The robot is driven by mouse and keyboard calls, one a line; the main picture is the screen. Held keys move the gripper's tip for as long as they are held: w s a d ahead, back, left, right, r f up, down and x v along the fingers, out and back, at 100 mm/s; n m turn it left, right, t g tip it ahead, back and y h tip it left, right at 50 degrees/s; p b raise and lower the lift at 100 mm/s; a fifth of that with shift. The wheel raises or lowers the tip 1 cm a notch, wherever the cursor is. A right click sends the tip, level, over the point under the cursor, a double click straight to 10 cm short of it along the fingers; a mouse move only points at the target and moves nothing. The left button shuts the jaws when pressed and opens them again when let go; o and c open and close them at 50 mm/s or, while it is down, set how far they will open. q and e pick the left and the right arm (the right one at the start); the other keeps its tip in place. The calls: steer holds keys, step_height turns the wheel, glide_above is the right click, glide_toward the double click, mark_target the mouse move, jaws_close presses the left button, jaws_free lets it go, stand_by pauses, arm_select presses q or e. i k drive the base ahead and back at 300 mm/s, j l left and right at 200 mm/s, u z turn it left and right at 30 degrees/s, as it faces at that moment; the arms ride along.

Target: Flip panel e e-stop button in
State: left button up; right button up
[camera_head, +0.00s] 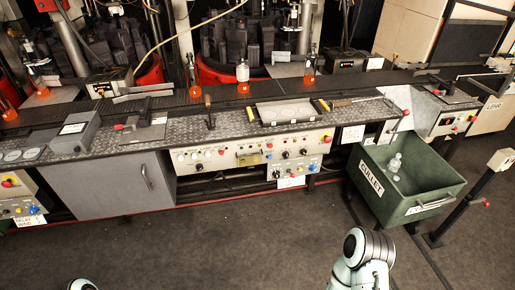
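Several control panels carry red knobs that look like e-stop buttons. One red button (328,139) is on the middle panel (250,157), at its upper right. Another red button (8,183) is on the left panel (24,200). A third red button (472,118) is on the right panel (455,123). The panel letters are too small to read, so I cannot tell which is panel e. Whether any button is in or out is also unclear. Only rounded links of my two arms show at the bottom edge; both grippers are out of view.
A green cullet bin (408,180) holding clear bottles stands right of the middle panel. A post (465,205) with a small box is beside it. A long metal bench (230,122) runs across, with machines behind. The dark floor (230,240) in front is clear.

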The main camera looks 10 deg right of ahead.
mark_target(327, 139)
steer(key=i+l, duration=0.15)
steer(key=l, duration=0.25)
steer(key=i+l, duration=0.1)
steer(key=l, duration=0.3)
steer(key=i+l, duration=0.15)
steer(key=l, duration=0.25)
steer(key=i+l+z, duration=0.1)
steer(key=l, duration=0.3)
steer(key=i+l, duration=0.15)
steer(key=l, duration=0.25)
